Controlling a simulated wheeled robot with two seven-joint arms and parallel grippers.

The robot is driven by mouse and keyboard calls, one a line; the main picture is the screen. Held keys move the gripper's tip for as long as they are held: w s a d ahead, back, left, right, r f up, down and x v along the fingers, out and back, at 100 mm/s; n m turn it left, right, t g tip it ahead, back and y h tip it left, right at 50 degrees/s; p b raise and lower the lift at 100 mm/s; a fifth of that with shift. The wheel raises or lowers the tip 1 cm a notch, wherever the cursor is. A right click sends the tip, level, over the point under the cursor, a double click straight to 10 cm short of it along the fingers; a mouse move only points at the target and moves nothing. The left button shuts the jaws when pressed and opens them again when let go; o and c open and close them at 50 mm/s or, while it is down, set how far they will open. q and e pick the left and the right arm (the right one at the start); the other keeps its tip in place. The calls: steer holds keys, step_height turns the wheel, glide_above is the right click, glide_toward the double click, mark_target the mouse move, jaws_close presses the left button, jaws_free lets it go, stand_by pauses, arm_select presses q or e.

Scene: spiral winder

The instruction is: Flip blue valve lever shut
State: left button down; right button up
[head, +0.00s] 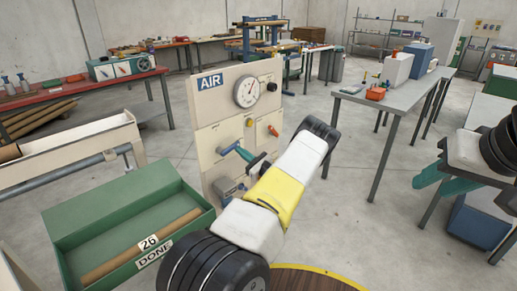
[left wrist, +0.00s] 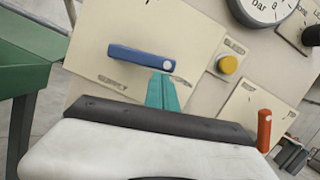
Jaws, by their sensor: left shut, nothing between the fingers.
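The blue valve lever (head: 229,147) is on the front of the cream AIR panel (head: 208,115). In the left wrist view the lever (left wrist: 138,55) lies nearly level across its plate, with a pale round pivot at its right end. My left gripper (head: 243,154) is shut and empty in front of the panel. Its teal fingertips (left wrist: 162,78) show just below the lever's pivot end; I cannot tell whether they touch it. My right gripper (head: 432,178) is at the far right, away from the panel, with its teal fingers apart.
The panel also bears a gauge (head: 246,92), a yellow button (head: 249,122) and an orange lever (head: 273,131). A green DONE tray (head: 75,222) with a cardboard tube stands at lower left. A grey table (head: 398,95) stands at right. Floor between is clear.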

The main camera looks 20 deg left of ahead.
arm_select(q)
step_height(320, 180, up, 3)
steer(key=n, duration=0.2)
steer(key=n+g, duration=0.1)
steer(key=n, duration=0.1)
steer(key=shift+f+n+g, duration=0.2)
steer(key=shift+n+g, duration=0.1)
steer(key=s+a+r+n+g+h, duration=0.1)
steer(key=s+r+n, duration=0.3)
steer(key=n, duration=0.7)
steer(key=shift+a+r+n+g+h, duration=0.3)
steer(key=shift+a+r+n+g, duration=0.1)
steer(key=shift+r+g, duration=0.4)
steer(key=shift+s, duration=0.1)
steer(key=w+d, duration=0.2)
steer(key=d, duration=0.9)
steer(key=shift+w+d, duration=0.2)
steer(key=shift+d, duration=0.1)
